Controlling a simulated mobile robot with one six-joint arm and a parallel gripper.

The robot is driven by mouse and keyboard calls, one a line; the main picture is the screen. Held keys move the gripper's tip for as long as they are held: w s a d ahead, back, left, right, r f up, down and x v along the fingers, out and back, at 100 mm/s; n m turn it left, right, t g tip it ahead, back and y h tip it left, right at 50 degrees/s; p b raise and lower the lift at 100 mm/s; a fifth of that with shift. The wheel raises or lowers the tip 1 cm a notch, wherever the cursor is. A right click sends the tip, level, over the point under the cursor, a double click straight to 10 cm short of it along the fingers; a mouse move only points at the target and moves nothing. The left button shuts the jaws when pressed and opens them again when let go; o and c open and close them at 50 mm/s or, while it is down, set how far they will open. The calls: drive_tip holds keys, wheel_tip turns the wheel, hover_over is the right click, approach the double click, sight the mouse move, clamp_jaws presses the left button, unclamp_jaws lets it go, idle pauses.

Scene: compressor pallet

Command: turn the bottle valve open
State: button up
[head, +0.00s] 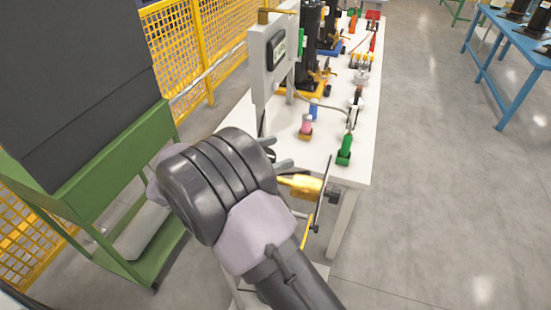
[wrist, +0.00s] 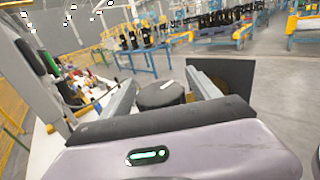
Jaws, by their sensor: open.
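My gripper (head: 279,153) is at the near left end of the white table, with its fingers apart and pointing right. In the wrist view a dark round knob with a white mark (wrist: 160,94) shows between the two open fingers; it looks like the valve's handle. I cannot tell whether the fingers touch it. In the head view a yellow valve body (head: 301,184) shows just beyond the fingers, beside a thin dark plate (head: 322,198) seen nearly edge-on. The plate also shows behind the right finger in the wrist view (wrist: 226,75). My wrist hides part of the yellow body.
The white table (head: 318,160) carries a grey panel box (head: 273,55), a green-ended fitting (head: 345,148), a pink-and-brown fitting (head: 306,128) and black cylinders. A green-framed stand (head: 95,170) is close on the left. Open floor (head: 440,190) lies right of the table.

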drive_tip(key=shift+w+d, duration=0.1)
drive_tip(key=shift+d, duration=0.2)
drive_tip(key=shift+c, duration=0.2)
drive_tip(key=c, duration=1.3)
drive_tip(key=shift+r, duration=0.1)
